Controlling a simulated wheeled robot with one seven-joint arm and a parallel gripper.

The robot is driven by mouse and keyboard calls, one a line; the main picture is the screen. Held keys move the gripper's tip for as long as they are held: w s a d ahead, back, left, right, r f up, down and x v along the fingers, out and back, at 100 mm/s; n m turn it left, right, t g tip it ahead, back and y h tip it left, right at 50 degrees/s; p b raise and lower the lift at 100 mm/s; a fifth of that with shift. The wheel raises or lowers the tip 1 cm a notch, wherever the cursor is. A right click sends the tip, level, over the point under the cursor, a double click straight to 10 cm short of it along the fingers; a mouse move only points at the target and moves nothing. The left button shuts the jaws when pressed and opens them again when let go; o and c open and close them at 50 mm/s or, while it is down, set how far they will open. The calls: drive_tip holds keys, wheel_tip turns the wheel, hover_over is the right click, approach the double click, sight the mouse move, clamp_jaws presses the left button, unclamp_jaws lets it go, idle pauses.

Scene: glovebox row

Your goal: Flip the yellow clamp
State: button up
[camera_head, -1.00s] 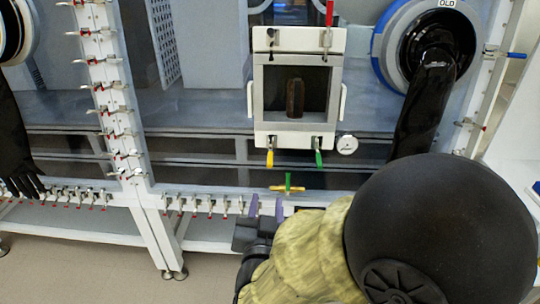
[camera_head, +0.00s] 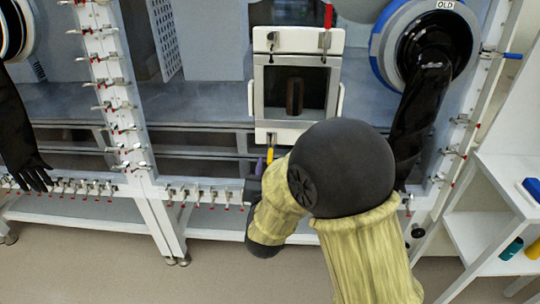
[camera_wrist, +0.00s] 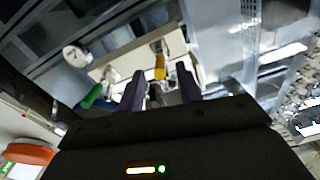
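In the head view a purple finger of my gripper (camera_head: 260,167) shows just below the clamp. The rest of the gripper is mostly hidden behind my arm. I cannot tell whether a finger touches the clamp.
A green clamp (camera_wrist: 93,97) is left of my gripper in the wrist view, near a round dial (camera_wrist: 76,55). A red-handled clamp (camera_head: 327,38) is at the door's top. A black glove (camera_head: 422,115) hangs right of the door. White shelves (camera_head: 500,190) stand at right.

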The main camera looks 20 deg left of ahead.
drive_tip(key=x, duration=0.4)
drive_tip(key=shift+w+a, duration=0.1)
drive_tip(key=shift+w, duration=0.15)
clamp_jaws()
